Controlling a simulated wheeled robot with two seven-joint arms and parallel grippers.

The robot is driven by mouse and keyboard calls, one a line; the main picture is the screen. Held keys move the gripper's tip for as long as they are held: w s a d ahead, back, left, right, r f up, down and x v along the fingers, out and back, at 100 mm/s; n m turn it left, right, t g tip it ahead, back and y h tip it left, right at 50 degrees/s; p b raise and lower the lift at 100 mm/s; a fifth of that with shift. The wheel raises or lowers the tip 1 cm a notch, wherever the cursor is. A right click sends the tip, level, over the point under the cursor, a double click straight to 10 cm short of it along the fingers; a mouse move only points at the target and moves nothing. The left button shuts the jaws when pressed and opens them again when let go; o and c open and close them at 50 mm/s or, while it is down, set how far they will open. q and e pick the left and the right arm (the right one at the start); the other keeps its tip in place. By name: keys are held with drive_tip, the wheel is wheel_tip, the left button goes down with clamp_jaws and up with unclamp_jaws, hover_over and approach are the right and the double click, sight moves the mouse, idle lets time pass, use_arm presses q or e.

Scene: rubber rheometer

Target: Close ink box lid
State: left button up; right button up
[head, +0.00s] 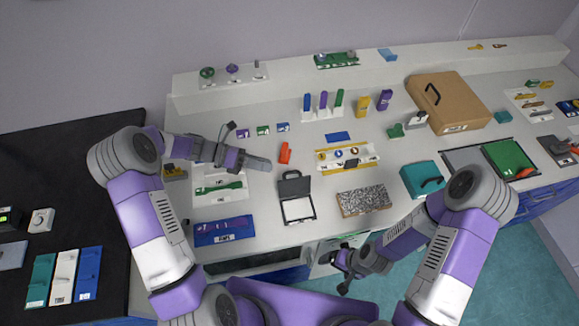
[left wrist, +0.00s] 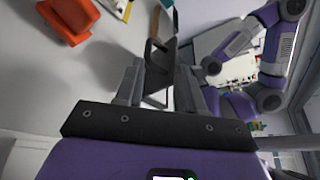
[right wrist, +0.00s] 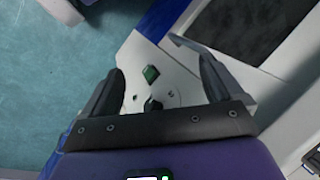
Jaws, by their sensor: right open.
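The ink box (head: 298,208) is a small black case with a white inside, on the table in front of me. Its dark lid (head: 293,184) stands up at the back edge, open. My left gripper (head: 266,164) is beyond the lid and to its left, apart from it. In the left wrist view, the fingers (left wrist: 160,88) are parted, and the dark lid (left wrist: 158,62) shows past the gap between them. My right gripper (head: 343,269) hangs low in front of the table edge, open and empty; its parted fingers also show in the right wrist view (right wrist: 162,85).
An orange-red object (head: 285,153) stands close to the left gripper. A yellow rack (head: 347,158) is behind. The table around the ink box's front is clear.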

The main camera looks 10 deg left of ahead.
sight(293, 181)
use_arm(q)
drive_tip(key=shift+w+d+f+b, duration=0.1)
drive_tip(key=shift+w+f+b, duration=0.15)
drive_tip(key=shift+f, duration=0.2)
drive_tip(key=shift+w+d+f+b, duration=0.1)
drive_tip(key=shift+w+f, duration=0.25)
drive_tip(key=shift+f, duration=0.1)
drive_tip(key=shift+b+x, duration=0.3)
drive_tip(key=shift+x, duration=3.3)
drive_tip(key=shift+s+r, duration=0.15)
clamp_jaws()
